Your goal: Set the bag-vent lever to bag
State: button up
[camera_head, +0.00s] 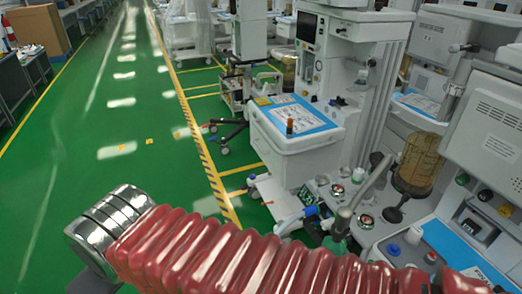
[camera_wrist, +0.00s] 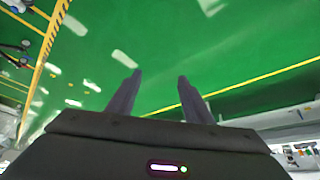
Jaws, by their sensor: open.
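My gripper (camera_wrist: 159,76) shows in the wrist view, with its two dark fingers apart and nothing between them. Behind the fingers is bare green floor, so no cart part is near the fingertips in that view. The gripper cannot be made out in the head view. The nearest anaesthesia cart stands at the right of the head view, with a silver angled tube (camera_head: 372,182), round dials (camera_head: 365,221) and an amber ribbed canister (camera_head: 418,163). I cannot tell which small part is the bag-vent lever, or its setting.
Another cart with a blue-edged worktop (camera_head: 295,118) stands behind. A wheeled stand (camera_head: 232,92) is beyond it. A yellow-black floor stripe (camera_head: 205,160) runs along the carts. The green aisle (camera_head: 110,130) on the left is clear. A cardboard box (camera_head: 38,30) stands far left.

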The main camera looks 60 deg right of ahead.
aim_at(406, 197)
jog(key=z, duration=3.6)
